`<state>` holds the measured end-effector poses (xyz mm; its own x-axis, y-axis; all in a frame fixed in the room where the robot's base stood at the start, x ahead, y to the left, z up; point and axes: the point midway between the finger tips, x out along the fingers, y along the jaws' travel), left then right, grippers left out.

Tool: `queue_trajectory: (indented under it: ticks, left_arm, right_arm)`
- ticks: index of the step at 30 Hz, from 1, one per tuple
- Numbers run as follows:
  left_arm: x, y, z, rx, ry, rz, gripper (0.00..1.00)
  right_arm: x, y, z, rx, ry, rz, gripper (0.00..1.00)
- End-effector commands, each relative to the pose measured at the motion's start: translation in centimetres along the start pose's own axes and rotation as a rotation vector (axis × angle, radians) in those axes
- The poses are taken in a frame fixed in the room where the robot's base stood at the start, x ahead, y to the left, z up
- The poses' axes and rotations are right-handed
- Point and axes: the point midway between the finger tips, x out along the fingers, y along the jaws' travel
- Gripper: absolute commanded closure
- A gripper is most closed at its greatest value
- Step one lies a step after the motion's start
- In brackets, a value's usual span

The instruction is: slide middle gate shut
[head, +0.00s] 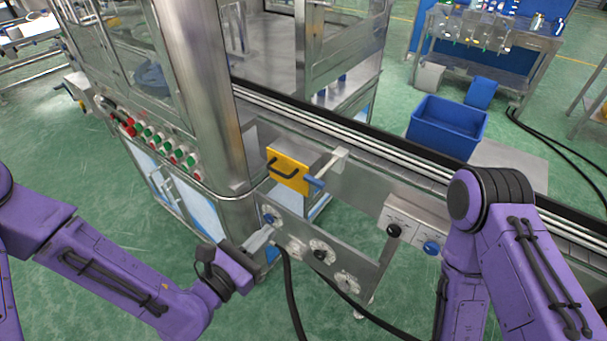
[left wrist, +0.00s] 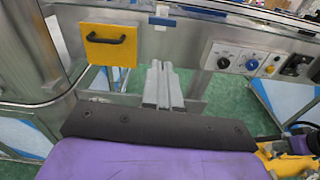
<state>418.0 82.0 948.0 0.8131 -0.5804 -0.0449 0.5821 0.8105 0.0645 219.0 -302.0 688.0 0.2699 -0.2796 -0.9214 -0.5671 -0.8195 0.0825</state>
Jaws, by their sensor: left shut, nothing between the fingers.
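The likely gate is a yellow plate (head: 289,172) with a black handle (head: 285,167), set in a metal frame beside the conveyor. I cannot tell whether it is the middle gate or how far it is slid. The plate also shows upper left in the left wrist view (left wrist: 108,54). A blue piece (head: 314,182) sits at its right edge. My left gripper (head: 262,238) is shut and empty, below and in front of the plate and apart from it. Its fingers (left wrist: 160,72) point forward, right of the plate in the left wrist view. My right gripper is out of view.
A metal knob panel (head: 345,258) lies just right of my left gripper, with black cables below. A control box (head: 408,228) stands farther right. A thick steel column (head: 205,90) rises on the left. A blue bin (head: 447,126) sits beyond the conveyor (head: 380,145).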

Motion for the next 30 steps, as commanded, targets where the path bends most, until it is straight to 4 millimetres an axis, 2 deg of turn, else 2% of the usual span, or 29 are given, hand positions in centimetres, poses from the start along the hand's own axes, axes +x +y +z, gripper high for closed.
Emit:
queue_trajectory:
  ticks: [1,5,21,25,30]
  left_arm:
    - [0.2,0.1,1.2,-0.039,-0.031,-0.003,1.00]
    - [1.3,0.0,1.8,-0.067,-0.050,-0.010,1.00]
    - [12.1,-0.1,2.4,-0.063,-0.046,-0.009,1.00]
    - [13.5,-0.1,2.2,-0.063,-0.044,-0.008,1.00]
    - [14.1,-0.1,2.0,-0.064,-0.044,-0.007,1.00]
  right_arm:
    - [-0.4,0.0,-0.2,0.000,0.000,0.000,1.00]
    - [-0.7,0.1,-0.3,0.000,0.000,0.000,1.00]
    - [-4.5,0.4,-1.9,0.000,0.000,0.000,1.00]
    - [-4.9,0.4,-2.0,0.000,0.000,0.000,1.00]
    - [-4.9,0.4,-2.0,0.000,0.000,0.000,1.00]
